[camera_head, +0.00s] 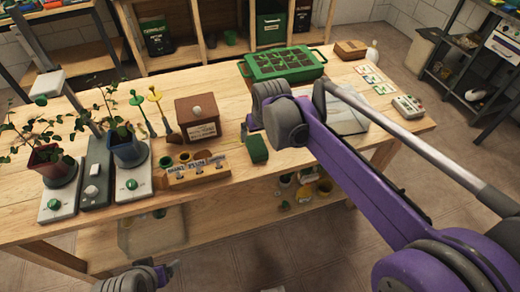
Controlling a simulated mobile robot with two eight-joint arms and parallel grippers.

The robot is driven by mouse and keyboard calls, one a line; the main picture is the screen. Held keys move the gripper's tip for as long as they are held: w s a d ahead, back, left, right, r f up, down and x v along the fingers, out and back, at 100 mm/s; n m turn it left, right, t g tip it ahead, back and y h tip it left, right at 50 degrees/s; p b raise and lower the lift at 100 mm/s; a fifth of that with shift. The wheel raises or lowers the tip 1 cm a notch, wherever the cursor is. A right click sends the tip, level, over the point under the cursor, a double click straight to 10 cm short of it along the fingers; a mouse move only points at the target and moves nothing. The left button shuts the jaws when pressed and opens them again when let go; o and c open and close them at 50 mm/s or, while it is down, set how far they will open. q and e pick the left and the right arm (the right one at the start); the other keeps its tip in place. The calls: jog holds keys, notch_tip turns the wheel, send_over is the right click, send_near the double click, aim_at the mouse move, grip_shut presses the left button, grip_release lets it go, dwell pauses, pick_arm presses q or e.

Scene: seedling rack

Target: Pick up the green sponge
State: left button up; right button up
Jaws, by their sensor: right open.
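The green sponge (257,149) is a dark green block on the wooden table, near its front edge and right of the wooden label block. My left gripper (158,273) shows only partly at the bottom edge, low in front of the table. Its fingers are too cut off to tell their state.
Left of the sponge stand the label block (196,173), a brown wooden box (198,117) and two potted seedlings on grey scales. A green seedling tray (282,66) lies behind my right wrist. A lower shelf holds small pots.

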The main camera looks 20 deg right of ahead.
aim_at(256, 143)
jog(key=b+x, duration=0.1)
jog(key=x, duration=0.6)
jog(key=shift+a+f, duration=0.1)
jog(key=shift+f, duration=0.3)
jog(key=shift+r, duration=0.1)
jog(key=shift+c, duration=0.3)
jog(key=c, duration=1.4)
notch_tip(256, 143, up, 10)
jog(key=shift+p, duration=0.75)
jog(key=o, duration=0.8)
jog(key=c, duration=0.6)
